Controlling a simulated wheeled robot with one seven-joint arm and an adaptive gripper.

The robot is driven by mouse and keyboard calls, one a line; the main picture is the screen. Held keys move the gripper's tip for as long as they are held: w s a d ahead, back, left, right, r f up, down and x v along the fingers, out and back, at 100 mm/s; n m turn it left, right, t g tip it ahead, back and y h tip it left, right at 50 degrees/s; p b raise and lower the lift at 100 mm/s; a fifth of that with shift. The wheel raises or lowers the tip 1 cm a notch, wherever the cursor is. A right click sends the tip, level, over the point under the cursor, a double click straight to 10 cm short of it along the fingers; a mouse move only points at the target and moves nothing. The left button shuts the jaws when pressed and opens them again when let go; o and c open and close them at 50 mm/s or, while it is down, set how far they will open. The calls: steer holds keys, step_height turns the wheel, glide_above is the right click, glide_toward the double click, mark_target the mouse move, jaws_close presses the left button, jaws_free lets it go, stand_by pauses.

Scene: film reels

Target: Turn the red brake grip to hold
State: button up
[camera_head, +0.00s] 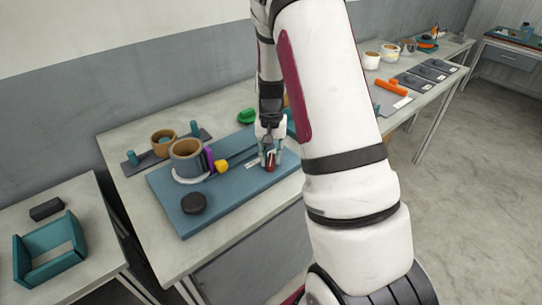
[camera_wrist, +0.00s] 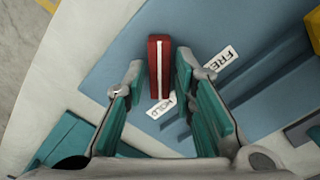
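The red brake grip (camera_wrist: 159,67) is a small red bar with a white stripe along its top, upright in the wrist view. It also shows in the head view (camera_head: 270,163), partly hidden by my gripper. My gripper (camera_head: 269,153) points down over it. In the wrist view the fingers (camera_wrist: 160,76) are apart, one on each side of the grip, with gaps visible. The HOLD label (camera_wrist: 161,107) lies near the grip's lower end, and the FREE label (camera_wrist: 228,66) lies to its upper right. Both are on the blue board (camera_wrist: 115,60).
On the board (camera_head: 220,222) stand a brown-rimmed cylinder (camera_head: 186,164), a purple piece (camera_head: 209,158), a yellow piece (camera_head: 222,166) and a black disc (camera_head: 194,203). A green part (camera_head: 247,116) lies behind. A teal tray (camera_head: 50,268) is on the left table.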

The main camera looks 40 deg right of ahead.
mark_target(271, 159)
stand_by(0.3)
step_height(271, 159, up, 12)
stand_by(0.5)
stand_by(0.4)
